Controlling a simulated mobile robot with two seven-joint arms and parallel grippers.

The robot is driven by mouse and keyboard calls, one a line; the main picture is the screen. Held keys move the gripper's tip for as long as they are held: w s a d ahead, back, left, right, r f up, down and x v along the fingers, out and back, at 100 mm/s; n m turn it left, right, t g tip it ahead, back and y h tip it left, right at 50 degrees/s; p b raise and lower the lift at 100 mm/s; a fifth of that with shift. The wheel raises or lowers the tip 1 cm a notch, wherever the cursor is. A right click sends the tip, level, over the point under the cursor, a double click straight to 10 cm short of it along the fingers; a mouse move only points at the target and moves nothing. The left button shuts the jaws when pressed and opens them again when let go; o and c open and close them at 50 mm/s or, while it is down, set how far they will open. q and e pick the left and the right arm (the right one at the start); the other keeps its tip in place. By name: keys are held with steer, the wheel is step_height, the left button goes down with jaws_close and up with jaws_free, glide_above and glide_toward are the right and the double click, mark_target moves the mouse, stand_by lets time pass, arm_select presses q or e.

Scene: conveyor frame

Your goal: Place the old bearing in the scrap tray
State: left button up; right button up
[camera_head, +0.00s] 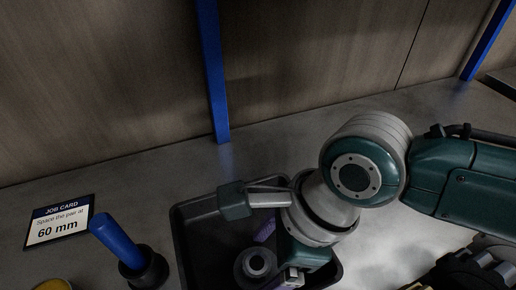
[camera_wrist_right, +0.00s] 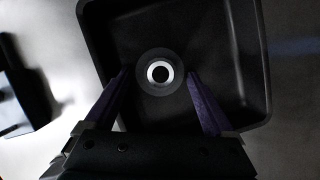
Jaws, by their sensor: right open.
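The old bearing (camera_head: 257,263) is a dark ring with a lighter inner ring. It is inside the black scrap tray (camera_head: 183,235), and it also shows in the right wrist view (camera_wrist_right: 159,72) within the tray walls (camera_wrist_right: 258,60). My right gripper (camera_head: 272,256) is over the tray, pointing down. Its two purple fingers are spread, one on each side of the bearing in the wrist view (camera_wrist_right: 158,74), with a gap to it on both sides. The gripper and wrist hide part of the tray in the head view. My left gripper is out of view.
A blue peg in a black base (camera_head: 117,240) stands left of the tray. A job card (camera_head: 59,222) reading 60 mm lies farther left, with a yellow object (camera_head: 53,285) below it. Dark round parts (camera_head: 470,270) sit at the lower right. The bench behind the tray is clear.

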steer(key=p+v, duration=0.5)
steer(key=v, duration=0.7)
steer(key=s+a+r+n+t+y, duration=0.15)
steer(key=s+n, duration=0.25)
steer(key=n, duration=0.7)
steer(key=s+d+n+h, duration=0.1)
steer(key=s+d+n, duration=0.1)
steer(key=d+n, duration=0.1)
steer(key=s+d+n+t+h, duration=0.1)
steer(key=s+d+n+h, duration=0.1)
steer(key=d, duration=0.4)
steer(key=s+d+n+t+h, duration=0.1)
steer(key=s+d+n+h, duration=0.1)
steer(key=s+d+n, duration=0.1)
steer(key=shift+d+r+n, duration=0.3)
steer(key=shift+d+n, duration=0.5)
steer(key=shift+d, duration=0.05)
